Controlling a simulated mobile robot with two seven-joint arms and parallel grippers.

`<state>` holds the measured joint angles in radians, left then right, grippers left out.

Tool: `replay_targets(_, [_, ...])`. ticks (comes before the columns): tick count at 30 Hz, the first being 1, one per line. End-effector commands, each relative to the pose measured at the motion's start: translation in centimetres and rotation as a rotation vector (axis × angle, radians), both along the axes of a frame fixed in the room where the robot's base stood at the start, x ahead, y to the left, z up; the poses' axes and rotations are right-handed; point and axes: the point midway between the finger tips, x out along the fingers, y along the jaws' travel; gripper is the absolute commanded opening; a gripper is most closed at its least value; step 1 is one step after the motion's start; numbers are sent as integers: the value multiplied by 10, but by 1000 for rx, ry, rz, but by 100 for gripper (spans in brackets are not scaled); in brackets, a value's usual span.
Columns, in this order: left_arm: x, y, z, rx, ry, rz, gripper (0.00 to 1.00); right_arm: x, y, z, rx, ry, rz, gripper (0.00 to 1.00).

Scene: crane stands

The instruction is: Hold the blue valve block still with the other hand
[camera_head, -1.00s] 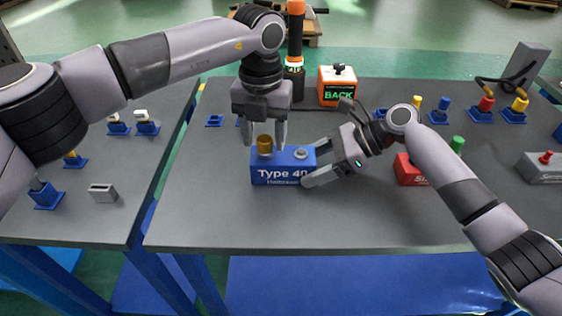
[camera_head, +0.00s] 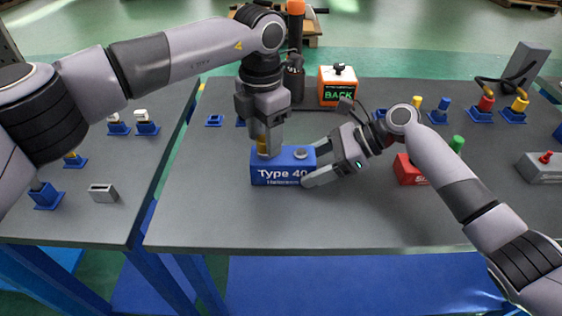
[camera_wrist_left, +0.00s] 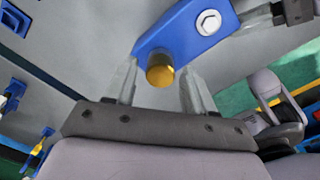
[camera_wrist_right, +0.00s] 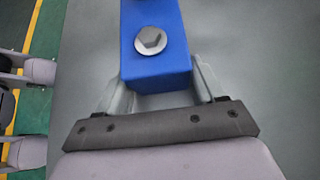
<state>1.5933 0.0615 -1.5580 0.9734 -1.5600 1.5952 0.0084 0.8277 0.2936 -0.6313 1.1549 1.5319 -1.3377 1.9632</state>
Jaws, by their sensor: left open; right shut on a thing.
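The blue valve block (camera_head: 283,171), labelled Type 40, sits on the grey table, with a brass knob (camera_head: 261,146) at its left and a silver hex bolt (camera_head: 300,154) at its right. My right gripper (camera_head: 314,163) is shut on the block's right end; its fingers also flank that end in the right wrist view (camera_wrist_right: 155,85). My left gripper (camera_head: 268,143) points down at the knob and partly hides it in the head view. In the left wrist view the brass knob (camera_wrist_left: 160,70) shows between the open fingers, with gaps beside it.
An orange box reading BACK (camera_head: 342,88) and a dark cup with an orange-handled tool (camera_head: 295,50) stand behind. A red block (camera_head: 408,171) stands right, partly behind my right arm. The table's front is clear.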

Motion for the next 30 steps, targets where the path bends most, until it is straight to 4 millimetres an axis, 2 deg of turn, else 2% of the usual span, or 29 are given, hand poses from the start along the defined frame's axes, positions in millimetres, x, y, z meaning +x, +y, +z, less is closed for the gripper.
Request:
replay_targets(7, [0, 0, 0, 0, 0, -266, 54, -1, 1, 0, 2, 3, 2, 27])
replay_targets(16, [0, 0, 0, 0, 0, -413, 54, -1, 1, 0, 2, 2, 2, 27])
replay_targets(24, [0, 0, 0, 0, 0, -698, 54, -1, 1, 0, 2, 2, 2, 27])
replay_targets(30, [0, 0, 0, 0, 0, -815, 54, -1, 1, 0, 2, 1, 2, 27])
